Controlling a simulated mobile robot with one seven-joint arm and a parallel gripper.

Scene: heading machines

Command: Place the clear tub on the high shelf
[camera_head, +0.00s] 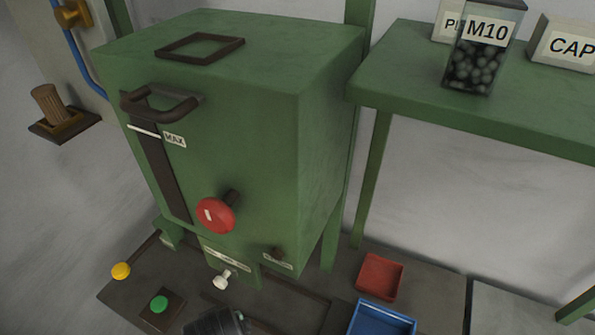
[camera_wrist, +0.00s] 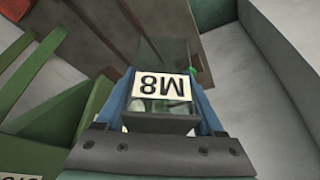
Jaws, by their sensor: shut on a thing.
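The clear tub (camera_wrist: 163,88) shows in the wrist view, with a white label reading M8 upside down in the picture. My gripper (camera_wrist: 162,76) is shut on the tub, with a blue finger on each side of it. Some of the tub's far end is hard to make out against the background. The high shelf (camera_head: 405,72) is the green shelf at the upper right of the head view. I cannot pick out the held tub in the head view.
The shelf's front left part is bare. A large green machine (camera_head: 220,110) with a red knob (camera_head: 215,215) stands left. Red (camera_head: 380,277) and blue (camera_head: 380,322) trays lie below.

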